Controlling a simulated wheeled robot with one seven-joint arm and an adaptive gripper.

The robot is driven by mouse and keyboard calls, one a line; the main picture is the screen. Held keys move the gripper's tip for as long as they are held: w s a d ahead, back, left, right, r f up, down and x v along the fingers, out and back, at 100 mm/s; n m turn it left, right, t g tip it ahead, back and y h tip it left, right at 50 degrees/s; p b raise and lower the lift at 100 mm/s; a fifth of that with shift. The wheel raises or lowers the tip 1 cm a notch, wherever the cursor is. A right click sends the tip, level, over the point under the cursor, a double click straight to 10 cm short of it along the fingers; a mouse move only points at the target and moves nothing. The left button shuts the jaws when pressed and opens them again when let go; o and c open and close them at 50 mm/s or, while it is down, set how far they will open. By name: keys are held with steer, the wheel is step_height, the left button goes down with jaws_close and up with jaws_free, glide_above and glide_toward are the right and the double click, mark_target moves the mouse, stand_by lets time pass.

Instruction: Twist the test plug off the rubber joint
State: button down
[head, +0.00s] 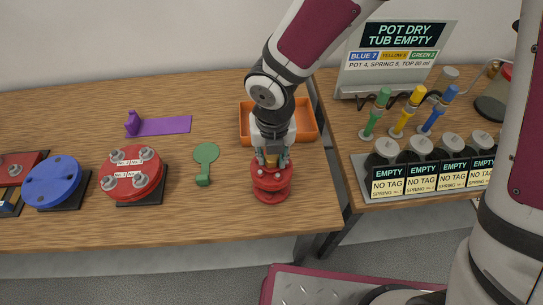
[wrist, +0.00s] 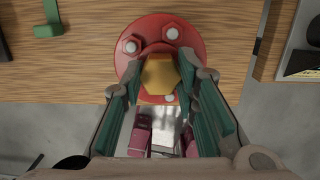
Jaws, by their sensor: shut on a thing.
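The test plug is a brass-yellow hex head (wrist: 160,76) between my fingers in the wrist view. A bit of it also shows in the head view (head: 271,161). The rubber joint is a red, round flanged piece with grey bolts (head: 271,186). It stands upright near the table's front right and shows below the plug in the wrist view (wrist: 188,38). My gripper (head: 271,157) points down over the joint, shut on the plug from two sides. It also shows in the wrist view (wrist: 160,80). I cannot tell whether the plug is seated or lifted slightly.
An orange tray (head: 306,122) stands behind my gripper. Left of the joint are a green tool (head: 206,155), a red bolted flange (head: 131,173), a blue cover (head: 53,182) and a purple piece (head: 160,126). A second table on the right holds labelled pots (head: 419,149) and colored sprinklers.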

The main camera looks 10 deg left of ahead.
mark_target(272, 157)
steer(key=shift+r+p, duration=1.75)
steer(key=shift+r, duration=0.65)
steer(key=shift+w, duration=0.1)
steer(key=w+d+f+n+g+b, duration=0.1)
steer(key=w+d+f+n, duration=0.1)
steer(key=w+d+n, duration=0.7)
steer(key=w+d+f+n+g+b, duration=0.1)
steer(key=w+d+f+n, duration=0.2)
steer(key=w+d+n, duration=0.7)
steer(key=d+n, duration=0.6)
steer(key=n, duration=0.8)
steer(key=shift+w+d+g, duration=0.15)
steer(key=shift+w+g, duration=0.15)
steer(key=shift+g, duration=0.1)
